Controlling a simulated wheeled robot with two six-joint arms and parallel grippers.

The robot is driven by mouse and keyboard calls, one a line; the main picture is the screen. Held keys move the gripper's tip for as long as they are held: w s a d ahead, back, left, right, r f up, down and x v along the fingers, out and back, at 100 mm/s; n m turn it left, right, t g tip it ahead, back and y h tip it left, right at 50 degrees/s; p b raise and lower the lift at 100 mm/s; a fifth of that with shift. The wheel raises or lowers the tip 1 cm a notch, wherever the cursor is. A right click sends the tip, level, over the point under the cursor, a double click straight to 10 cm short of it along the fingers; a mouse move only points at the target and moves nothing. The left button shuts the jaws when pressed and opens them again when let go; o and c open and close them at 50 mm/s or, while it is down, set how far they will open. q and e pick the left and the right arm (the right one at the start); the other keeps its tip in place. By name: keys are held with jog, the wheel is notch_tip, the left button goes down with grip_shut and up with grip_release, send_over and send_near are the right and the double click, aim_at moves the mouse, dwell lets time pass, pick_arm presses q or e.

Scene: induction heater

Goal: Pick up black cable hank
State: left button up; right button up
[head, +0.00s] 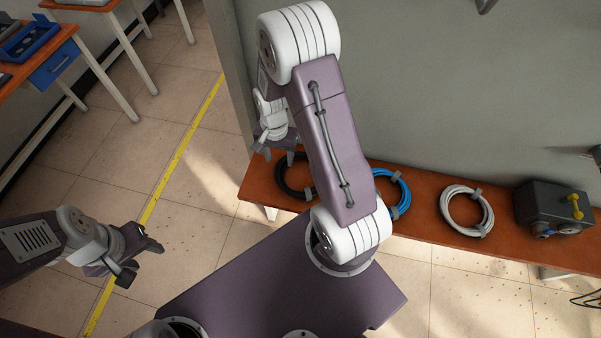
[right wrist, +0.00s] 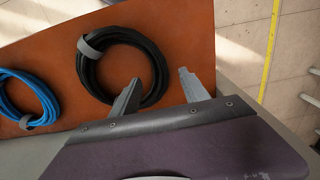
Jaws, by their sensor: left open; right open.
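The black cable hank (right wrist: 159,62) is a coiled ring with a grey tie (right wrist: 98,38), lying on the brown bench. In the head view the black cable hank (head: 281,180) shows at the bench's left end, partly hidden by my right arm. My right gripper (right wrist: 159,79) is open. In the right wrist view one finger overlaps the ring's opening and the other is outside its rim, with the cable between them. I cannot tell the height of the fingertips. In the head view my right gripper (head: 268,150) is near the hank. My left gripper (head: 142,258) is open and empty above the floor.
The brown bench (head: 430,222) also holds a blue cable hank (head: 403,190), a white cable hank (head: 447,207) and a dark box (head: 545,205) with a yellow handle. A grey wall (head: 450,90) rises behind it. Tables stand at the upper left. The tiled floor on the left is clear.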

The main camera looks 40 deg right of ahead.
aim_at(280, 167)
jog(key=f, duration=0.4)
jog(key=shift+s+a+f, duration=0.1)
jog(key=shift+s+f, duration=0.1)
jog(key=shift+s, duration=0.15)
jog(key=shift+w+f, duration=0.15)
jog(key=shift+f, duration=0.25)
grip_shut()
